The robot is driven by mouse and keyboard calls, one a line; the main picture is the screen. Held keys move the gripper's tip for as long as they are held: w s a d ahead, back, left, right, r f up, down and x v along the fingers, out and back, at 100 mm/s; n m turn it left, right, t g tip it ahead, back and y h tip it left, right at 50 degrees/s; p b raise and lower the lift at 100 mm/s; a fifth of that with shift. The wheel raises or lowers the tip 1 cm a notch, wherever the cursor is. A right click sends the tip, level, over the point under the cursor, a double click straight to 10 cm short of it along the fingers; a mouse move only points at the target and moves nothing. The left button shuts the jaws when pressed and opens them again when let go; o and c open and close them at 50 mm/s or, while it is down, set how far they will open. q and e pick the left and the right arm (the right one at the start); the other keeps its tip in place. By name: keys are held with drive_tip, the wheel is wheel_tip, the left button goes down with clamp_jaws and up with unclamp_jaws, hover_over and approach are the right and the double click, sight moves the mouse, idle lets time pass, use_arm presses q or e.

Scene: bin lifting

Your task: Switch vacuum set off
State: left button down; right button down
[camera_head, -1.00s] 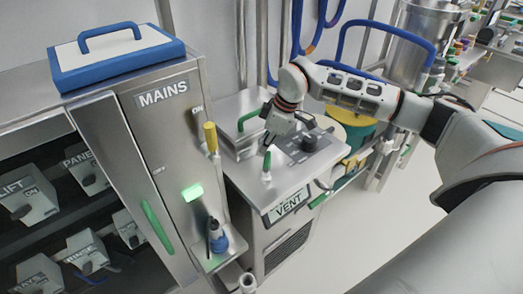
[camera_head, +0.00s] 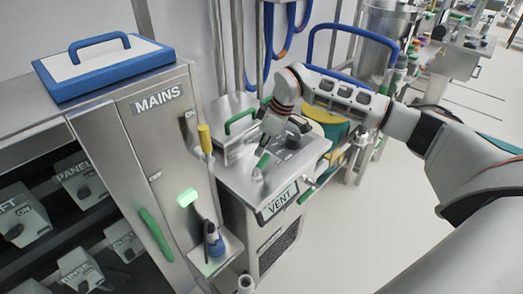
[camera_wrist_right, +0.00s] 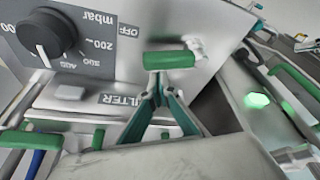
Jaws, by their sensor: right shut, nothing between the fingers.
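The vacuum set, a steel cabinet with a VENT plate (camera_head: 278,203), stands right of the MAINS cabinet. A green-handled switch lever (camera_head: 262,161) sits on its top and leans to the upper right. In the right wrist view the green handle (camera_wrist_right: 170,60) lies just ahead of my fingers, close to the OFF label (camera_wrist_right: 130,31). My right gripper (camera_head: 264,147) is shut and empty beside the lever; whether it touches is unclear. Its fingertips meet just below the handle in the wrist view (camera_wrist_right: 158,80). A black dial (camera_wrist_right: 45,36) with an mbar scale is alongside. My left gripper is out of view.
The MAINS cabinet (camera_head: 150,150) has a lit green lamp (camera_head: 187,197), a yellow-handled tool (camera_head: 205,139) and a small shelf (camera_head: 222,255) on its side. Free floor (camera_head: 370,220) lies to the right.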

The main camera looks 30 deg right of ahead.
drive_tip(key=shift+s+d+f, duration=0.1)
drive_tip(key=shift+s+d, duration=0.5)
drive_tip(key=shift+d, duration=0.1)
drive_tip(key=shift+s+d+f, duration=0.1)
drive_tip(key=shift+s+d, duration=0.05)
idle(0.3)
drive_tip(key=v, duration=1.2)
drive_tip(key=shift+a, duration=0.25)
